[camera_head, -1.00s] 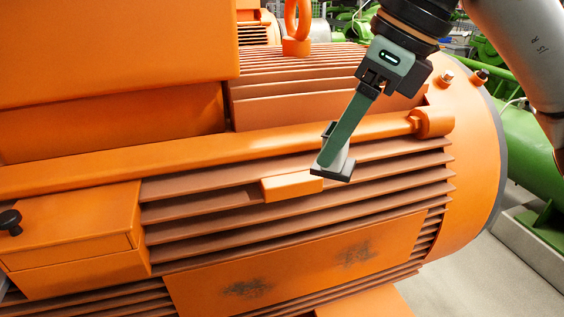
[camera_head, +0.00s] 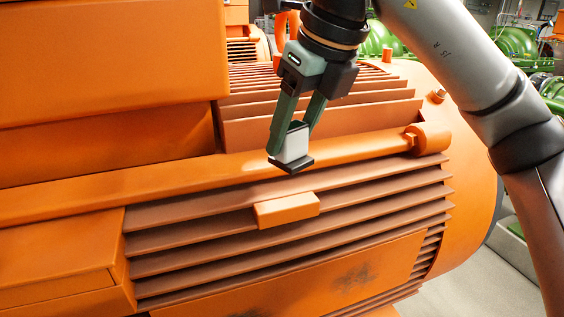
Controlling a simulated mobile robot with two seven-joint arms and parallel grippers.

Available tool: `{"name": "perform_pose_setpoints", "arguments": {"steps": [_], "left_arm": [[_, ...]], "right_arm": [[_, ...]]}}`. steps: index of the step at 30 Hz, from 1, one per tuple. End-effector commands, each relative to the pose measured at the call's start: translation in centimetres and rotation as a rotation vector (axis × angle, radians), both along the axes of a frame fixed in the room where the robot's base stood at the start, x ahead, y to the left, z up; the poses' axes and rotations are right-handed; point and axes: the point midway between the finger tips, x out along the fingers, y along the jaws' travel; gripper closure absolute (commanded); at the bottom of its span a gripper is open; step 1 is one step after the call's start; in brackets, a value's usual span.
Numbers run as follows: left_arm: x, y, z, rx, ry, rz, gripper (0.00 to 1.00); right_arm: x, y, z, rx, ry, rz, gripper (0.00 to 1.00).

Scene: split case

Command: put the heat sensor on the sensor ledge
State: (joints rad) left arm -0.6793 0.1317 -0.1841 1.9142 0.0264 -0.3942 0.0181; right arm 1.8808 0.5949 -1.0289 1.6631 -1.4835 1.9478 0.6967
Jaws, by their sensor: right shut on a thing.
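The heat sensor (camera_head: 294,146) is a small pale grey block on a flat dark base plate. My right gripper (camera_head: 294,135) is shut on it, with one green finger on each side. It holds the sensor upright or nearly so, in front of the long orange pipe. The sensor ledge (camera_head: 287,210) is a small orange block sticking out from the ribbed motor side. In the picture it lies just below the sensor, with a visible gap between them. The ledge's top is bare. My left gripper does not show.
The large orange motor fills most of the view, with cooling fins (camera_head: 380,205) around the ledge. The orange pipe (camera_head: 180,178) runs above the ledge to a round end fitting (camera_head: 430,138). An orange box (camera_head: 55,250) juts out at lower left.

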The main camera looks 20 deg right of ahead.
Motion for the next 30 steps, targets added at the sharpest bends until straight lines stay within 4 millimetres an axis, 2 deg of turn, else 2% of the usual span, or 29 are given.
{"name": "perform_pose_setpoints", "arguments": {"steps": [3,6,11,18,29,30], "left_arm": [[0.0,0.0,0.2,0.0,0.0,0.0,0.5],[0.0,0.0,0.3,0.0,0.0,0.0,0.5],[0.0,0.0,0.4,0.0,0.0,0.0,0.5],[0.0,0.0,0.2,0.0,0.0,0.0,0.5],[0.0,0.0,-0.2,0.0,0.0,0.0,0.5],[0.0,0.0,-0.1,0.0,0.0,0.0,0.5]], "right_arm": [[1.4,0.3,-1.6,0.001,0.002,0.001,1.0],[1.9,0.4,-2.3,0.001,-0.001,0.0,1.0],[2.6,0.5,-3.1,0.002,0.001,0.001,1.0],[2.9,0.6,-6.4,0.001,0.001,0.002,1.0],[2.9,0.6,-6.9,0.001,-0.002,0.001,1.0],[2.9,0.6,-6.9,0.001,-0.002,0.001,0.42]]}}
